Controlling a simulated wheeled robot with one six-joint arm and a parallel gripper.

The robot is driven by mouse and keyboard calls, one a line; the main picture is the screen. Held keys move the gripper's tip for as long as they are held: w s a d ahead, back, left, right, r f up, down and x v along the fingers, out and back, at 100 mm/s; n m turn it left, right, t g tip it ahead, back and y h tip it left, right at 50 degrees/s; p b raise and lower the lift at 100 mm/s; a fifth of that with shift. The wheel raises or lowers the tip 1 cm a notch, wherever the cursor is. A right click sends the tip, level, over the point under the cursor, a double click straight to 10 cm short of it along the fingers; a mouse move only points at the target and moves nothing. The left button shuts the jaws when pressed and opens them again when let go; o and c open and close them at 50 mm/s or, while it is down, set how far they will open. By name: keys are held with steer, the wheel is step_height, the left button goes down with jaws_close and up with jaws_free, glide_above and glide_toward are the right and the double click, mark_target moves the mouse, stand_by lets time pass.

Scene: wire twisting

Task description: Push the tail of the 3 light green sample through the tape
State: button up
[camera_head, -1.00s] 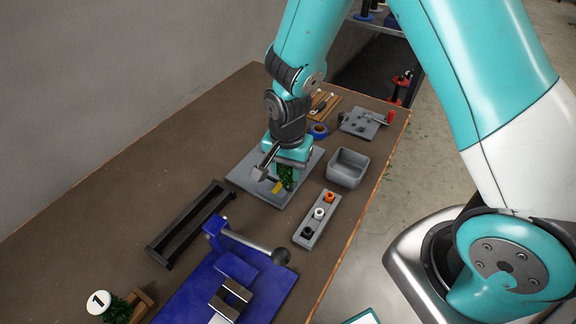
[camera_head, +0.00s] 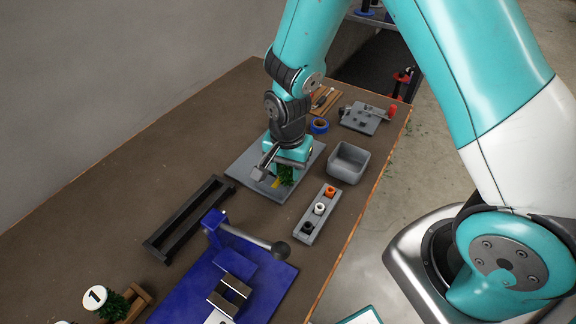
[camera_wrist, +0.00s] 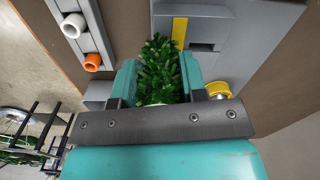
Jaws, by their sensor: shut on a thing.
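My gripper (camera_head: 287,172) is shut on a green bristly sample (camera_wrist: 159,70), held between the two teal fingers in the wrist view. In the head view the sample (camera_head: 286,176) shows as a small green patch low between the fingers. It is over the grey plate (camera_head: 243,172). A yellow strip (camera_wrist: 180,32), which looks like the tape, runs across the plate close to the right of the sample's far end. I cannot tell whether the sample touches it. Beside the strip is a dark slot (camera_wrist: 202,47). The sample's number and its tail are hidden.
A rack with orange, white and black collars (camera_head: 313,230) and a grey bin (camera_head: 348,163) stand right of the plate. A black trough (camera_head: 190,219) and a blue fixture with a lever (camera_head: 262,284) lie nearer. A sample tagged 1 (camera_head: 114,304) is at the lower left.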

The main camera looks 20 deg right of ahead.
steer(key=shift+w+a, duration=0.5)
steer(key=shift+w, duration=0.2)
steer(key=shift+w+a, duration=0.45)
steer(key=shift+w, duration=0.25)
steer(key=shift+s+d, duration=0.1)
stand_by(0.4)
steer(key=shift+s+d, duration=0.65)
steer(key=shift+s, duration=0.3)
steer(key=shift+r+p, duration=2.8)
steer(key=shift+r, duration=0.3)
